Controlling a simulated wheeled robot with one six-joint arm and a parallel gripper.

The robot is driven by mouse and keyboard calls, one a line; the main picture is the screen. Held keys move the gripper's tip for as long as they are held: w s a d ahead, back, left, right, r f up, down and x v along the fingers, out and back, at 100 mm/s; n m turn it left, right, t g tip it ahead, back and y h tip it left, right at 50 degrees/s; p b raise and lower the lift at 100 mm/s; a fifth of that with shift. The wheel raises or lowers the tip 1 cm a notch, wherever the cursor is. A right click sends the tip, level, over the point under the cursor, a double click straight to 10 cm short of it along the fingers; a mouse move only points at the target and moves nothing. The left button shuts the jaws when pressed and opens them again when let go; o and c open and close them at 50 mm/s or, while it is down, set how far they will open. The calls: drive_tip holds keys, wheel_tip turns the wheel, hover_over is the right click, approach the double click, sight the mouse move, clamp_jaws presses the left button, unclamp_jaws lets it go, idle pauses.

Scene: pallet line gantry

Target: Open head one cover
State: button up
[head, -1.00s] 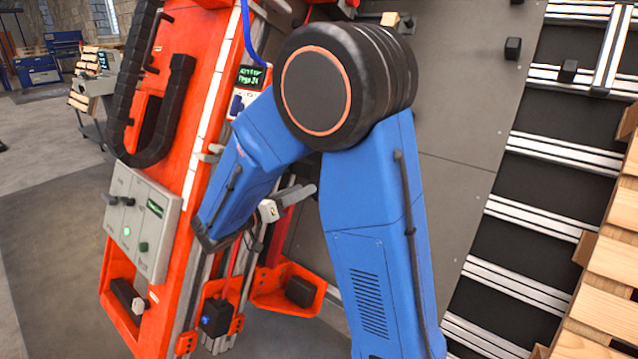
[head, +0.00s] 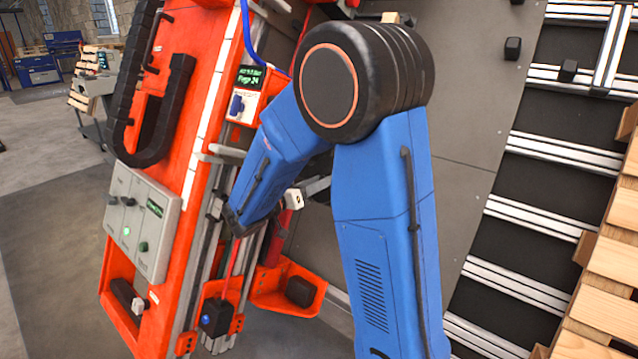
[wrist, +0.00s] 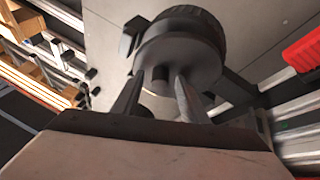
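In the head view my gripper (head: 318,187) is mostly hidden behind my blue forearm; only a small grey part and a whitish part show, right of the orange machine's rails. In the wrist view my gripper (wrist: 160,75) has its two dark fingers apart. A dark round part with a ribbed rim (wrist: 182,45) shows beyond and between the fingertips; I cannot tell whether they touch it. I cannot make out for certain which part is the head one cover. A red ribbed part (wrist: 303,50) is at the upper right of the wrist view.
The orange frame (head: 195,110) stands at left with a grey control panel (head: 142,222) and a small display box (head: 248,92). An orange bracket (head: 285,290) juts out low down. Wooden pallet boards (head: 605,290) are at right.

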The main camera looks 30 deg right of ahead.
clamp_jaws()
drive_tip(key=shift+w+a+r, duration=0.1)
drive_tip(key=shift+a, duration=0.05)
drive_tip(key=w+a, duration=0.1)
drive_tip(key=w+a+r, duration=0.1)
drive_tip(key=w+a, duration=0.1)
drive_tip(key=a, duration=0.1)
drive_tip(key=shift+r, duration=0.3)
drive_tip(key=c, duration=1)
unclamp_jaws()
drive_tip(key=shift+w+a, duration=0.25)
drive_tip(key=shift+w, duration=0.15)
drive_tip(key=shift+o, duration=0.3)
